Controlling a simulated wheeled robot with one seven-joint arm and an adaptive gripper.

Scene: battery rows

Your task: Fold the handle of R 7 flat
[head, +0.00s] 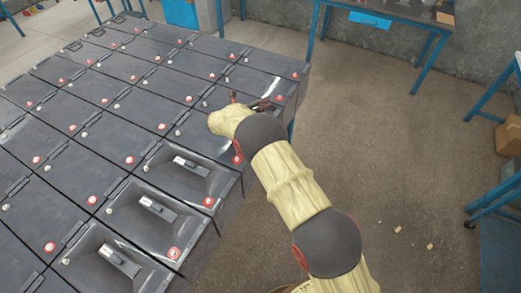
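Rows of dark battery blocks (85,137) fill the left side, with red and white round terminals on their tops. No label tells me which one is R 7. My arm reaches over the right-hand edge, and my gripper (250,101) is at the top of a battery near the far right corner (252,81). A pale, thin piece shows just right of the gripper; I cannot tell whether it is a handle. The arm's end hides most of the gripper and the battery top under it, so its opening and any contact are unclear.
Nearer batteries on the right edge have recessed tops with grey bars (190,167). Bare floor (400,150) lies right of the rows. Blue-framed benches (400,12) stand at the back and right, with a cardboard box (509,136) at the right edge.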

